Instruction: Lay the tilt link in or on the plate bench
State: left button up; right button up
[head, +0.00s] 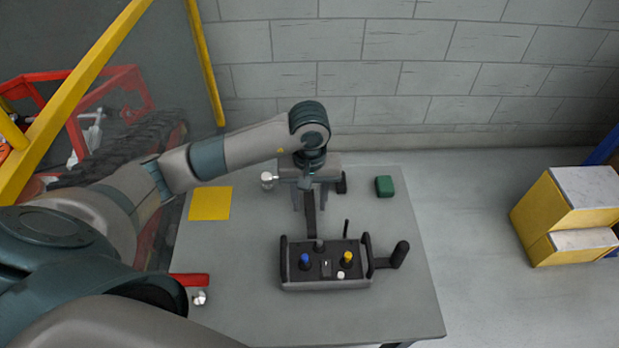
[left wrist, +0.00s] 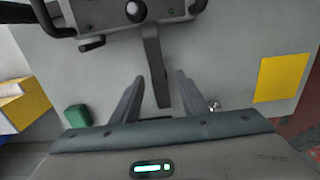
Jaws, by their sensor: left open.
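A dark bar, which looks like the tilt link (head: 309,222), runs back from the rear edge of the control box on the grey table, apparently the plate bench (head: 405,300). In the left wrist view the bar (left wrist: 153,60) reaches between my open fingers with a gap on both sides. My left gripper (head: 309,207) points down over its far end and is not closed on it. The left wrist view shows both fingers (left wrist: 160,78). I cannot tell whether the bar is attached to the box or only touches it. My right gripper is not in view.
The control box (head: 326,284) has blue and yellow sticks and a side handle. A yellow sheet (head: 210,203), a green block (head: 384,186), a silver knob (head: 267,180) and a red handle (head: 190,280) are on the table. Yellow steps (head: 545,220) stand right.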

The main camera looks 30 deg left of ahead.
aim_at(310, 208)
pick_arm(q)
notch_tip(310, 208, up, 6)
jog(key=shift+w+f+b, duration=0.1)
jog(key=shift+f+b, duration=0.1)
jog(key=shift+b, duration=0.65)
jog(key=shift+r+b, duration=0.3)
jog(key=shift+r, duration=1.75)
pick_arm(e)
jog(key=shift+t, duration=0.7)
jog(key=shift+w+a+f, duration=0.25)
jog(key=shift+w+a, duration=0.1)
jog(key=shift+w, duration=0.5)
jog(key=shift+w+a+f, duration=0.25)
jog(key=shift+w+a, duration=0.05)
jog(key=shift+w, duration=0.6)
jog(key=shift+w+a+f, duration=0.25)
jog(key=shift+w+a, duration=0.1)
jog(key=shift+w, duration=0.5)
pick_arm(q)
jog(key=shift+o, duration=0.4)
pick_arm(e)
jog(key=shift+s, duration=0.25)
